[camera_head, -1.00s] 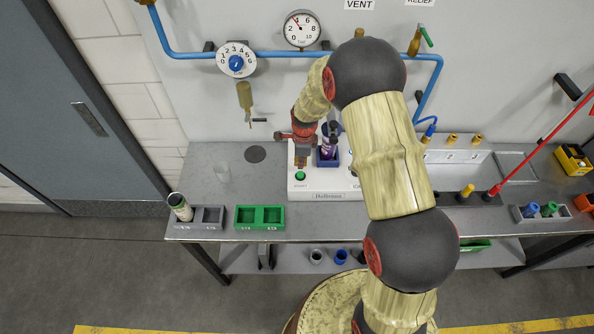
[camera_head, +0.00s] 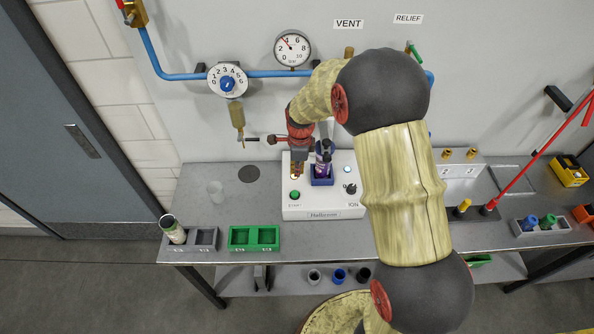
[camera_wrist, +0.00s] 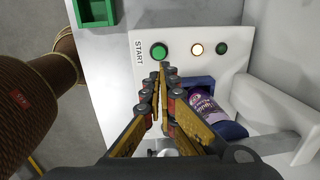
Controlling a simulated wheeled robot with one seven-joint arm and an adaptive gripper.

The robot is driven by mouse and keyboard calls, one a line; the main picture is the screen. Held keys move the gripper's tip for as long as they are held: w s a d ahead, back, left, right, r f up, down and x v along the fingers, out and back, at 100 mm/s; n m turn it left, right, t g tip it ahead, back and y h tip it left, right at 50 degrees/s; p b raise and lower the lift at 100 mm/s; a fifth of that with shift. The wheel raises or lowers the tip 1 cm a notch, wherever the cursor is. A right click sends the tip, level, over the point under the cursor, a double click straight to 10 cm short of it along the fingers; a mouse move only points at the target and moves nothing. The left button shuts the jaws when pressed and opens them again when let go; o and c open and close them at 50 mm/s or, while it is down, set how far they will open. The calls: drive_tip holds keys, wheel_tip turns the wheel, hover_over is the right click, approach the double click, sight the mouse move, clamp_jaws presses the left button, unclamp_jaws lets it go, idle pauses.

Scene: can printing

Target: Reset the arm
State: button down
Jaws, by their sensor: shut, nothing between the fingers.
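My gripper (camera_head: 297,170) is shut and empty, above the left part of the white printing machine (camera_head: 325,210). In the wrist view my gripper (camera_wrist: 161,72) has its fingertips together, just below the green START button (camera_wrist: 159,51) in the picture. The button also shows in the head view (camera_head: 295,195), below the gripper in the picture. I cannot tell the height of the fingertips above the machine. A purple-labelled can (camera_wrist: 206,108) is in the machine's blue holder (camera_wrist: 200,84), right of the fingers. My arm crosses the head view and hides part of the bench behind it.
Blue pipe (camera_head: 185,77), a dial and a gauge (camera_head: 292,49) are on the wall.

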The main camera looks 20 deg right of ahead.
idle(0.4)
drive_tip(key=s+a+r+n+t+b, duration=0.1)
drive_tip(key=s+r+n+t+b, duration=0.1)
drive_tip(key=s+n+b, duration=0.8)
drive_tip(key=s+a+r+n+t+b, duration=0.2)
drive_tip(key=s+n+b, duration=0.9)
drive_tip(key=s, duration=0.8)
drive_tip(key=shift+s+r+n+t+b, duration=0.35)
drive_tip(key=shift+r+b, duration=0.15)
drive_tip(key=shift+r, duration=0.35)
